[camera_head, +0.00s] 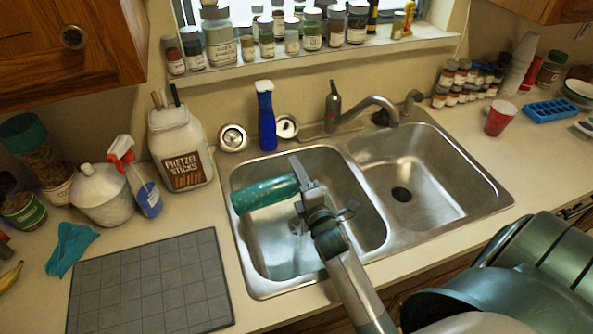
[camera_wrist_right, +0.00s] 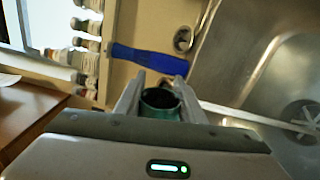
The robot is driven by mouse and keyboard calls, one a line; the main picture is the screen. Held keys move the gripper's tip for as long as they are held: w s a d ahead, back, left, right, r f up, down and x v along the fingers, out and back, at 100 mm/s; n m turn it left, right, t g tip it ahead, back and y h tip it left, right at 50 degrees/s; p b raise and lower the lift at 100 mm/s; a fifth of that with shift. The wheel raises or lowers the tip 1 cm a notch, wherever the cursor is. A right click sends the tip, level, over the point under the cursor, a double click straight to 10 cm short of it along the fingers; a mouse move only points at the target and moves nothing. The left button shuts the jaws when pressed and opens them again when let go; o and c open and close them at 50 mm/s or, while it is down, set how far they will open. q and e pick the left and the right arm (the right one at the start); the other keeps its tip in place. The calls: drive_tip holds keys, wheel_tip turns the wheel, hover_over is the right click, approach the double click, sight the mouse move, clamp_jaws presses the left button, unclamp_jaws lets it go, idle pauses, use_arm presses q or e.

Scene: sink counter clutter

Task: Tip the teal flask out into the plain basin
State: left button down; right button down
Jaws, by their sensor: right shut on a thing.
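The teal flask (camera_head: 264,194) lies nearly level over the left sink basin (camera_head: 262,258) in the head view, its far end pointing left. My right gripper (camera_head: 303,183) is shut on the flask's right end. In the right wrist view, the flask (camera_wrist_right: 160,102) shows end-on as a dark round end between the two fingers. The left basin is steel, with a drain partly hidden under my arm. The right basin (camera_head: 430,205) is steel with a dark drain. No liquid is seen leaving the flask. My left gripper is not in view.
A pretzel jar (camera_head: 181,150) and a grey mat (camera_head: 150,285) are on the left counter. A red cup (camera_head: 500,118) and blue tray (camera_head: 550,111) are at the right.

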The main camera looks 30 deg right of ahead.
drive_tip(key=shift+d+f+m+b, duration=0.2)
drive_tip(key=shift+f+m+b, duration=0.2)
drive_tip(key=shift+f+m, duration=0.6)
